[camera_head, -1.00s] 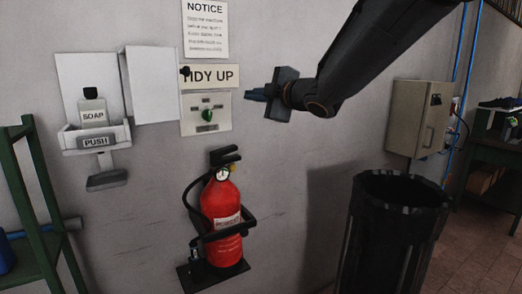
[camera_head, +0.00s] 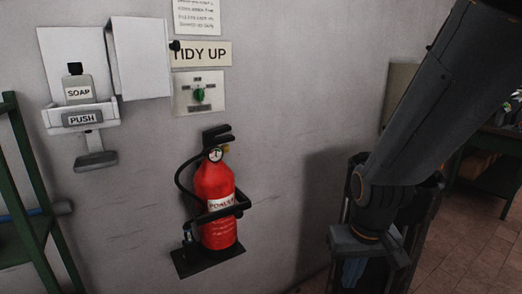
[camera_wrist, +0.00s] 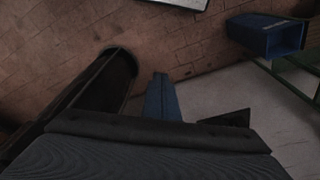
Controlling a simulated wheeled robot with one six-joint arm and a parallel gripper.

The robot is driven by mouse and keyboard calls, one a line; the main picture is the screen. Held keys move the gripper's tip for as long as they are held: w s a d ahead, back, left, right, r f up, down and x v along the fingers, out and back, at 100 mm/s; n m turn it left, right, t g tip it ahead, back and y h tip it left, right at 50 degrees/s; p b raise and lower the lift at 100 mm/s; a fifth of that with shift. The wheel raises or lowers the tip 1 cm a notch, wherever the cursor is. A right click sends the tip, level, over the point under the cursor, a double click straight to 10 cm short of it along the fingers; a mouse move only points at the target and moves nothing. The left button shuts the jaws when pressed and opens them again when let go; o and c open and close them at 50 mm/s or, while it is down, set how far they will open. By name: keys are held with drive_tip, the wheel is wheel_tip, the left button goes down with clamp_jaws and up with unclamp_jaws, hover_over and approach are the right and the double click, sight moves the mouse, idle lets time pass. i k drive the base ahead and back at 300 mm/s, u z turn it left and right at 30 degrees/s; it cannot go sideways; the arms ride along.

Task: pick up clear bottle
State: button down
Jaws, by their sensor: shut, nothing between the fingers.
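No bottle that is plainly clear shows in either view. The only bottle in sight is a grey soap bottle (camera_head: 79,91) with a black cap and a SOAP label, upright in the white wall dispenser (camera_head: 110,117) at the upper left of the head view; I cannot tell if it is see-through. My gripper (camera_head: 352,272) is low at the right of the head view, pointing down in front of the black bin, far from the soap bottle. Its blue fingers (camera_wrist: 160,98) are together and empty in the wrist view.
A red fire extinguisher (camera_head: 216,203) hangs on the wall left of my gripper. The black bin (camera_head: 430,210) is partly hidden by my arm; the wrist view shows its dark opening (camera_wrist: 120,68). A blue container (camera_wrist: 262,40) is at the wrist view's upper right. A green shelf (camera_head: 35,180) stands left.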

sight(79, 89)
drive_tip(key=u, duration=3.75)
drive_tip(key=k, duration=1.85)
drive_tip(key=z, duration=1.7)
drive_tip(key=i, duration=1.7)
drive_tip(key=u, duration=0.05)
